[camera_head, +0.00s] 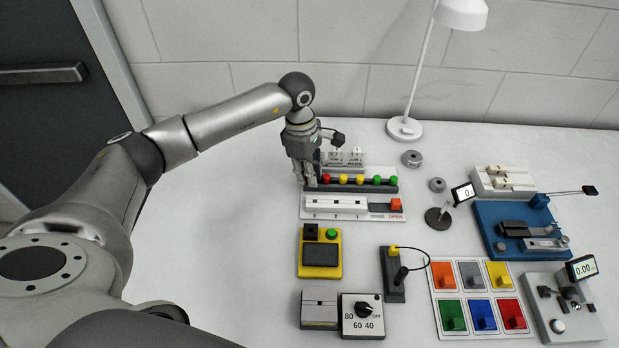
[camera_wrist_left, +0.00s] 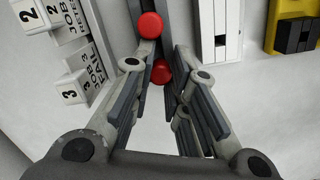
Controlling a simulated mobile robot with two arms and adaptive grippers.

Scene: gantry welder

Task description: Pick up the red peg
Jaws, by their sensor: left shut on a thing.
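My left gripper (camera_head: 309,182) reaches down at the left end of a dark peg rack (camera_head: 386,188). In the left wrist view its fingers (camera_wrist_left: 158,57) are closed around a red peg (camera_wrist_left: 161,72). A second red peg (camera_wrist_left: 150,25) stands just beyond the fingertips, in line along the dark rack. In the head view one red peg (camera_head: 326,178) shows right beside the fingers; the held one is hidden there by the gripper. I cannot tell whether the held peg is clear of the rack. My right gripper is not in view.
Yellow pegs (camera_head: 344,179) and green pegs (camera_head: 377,180) stand further right in the row. Small white job blocks (camera_head: 346,157) stand behind. A white slotted strip (camera_head: 345,203) lies in front. A yellow box (camera_head: 320,256) is nearer. The table at left is clear.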

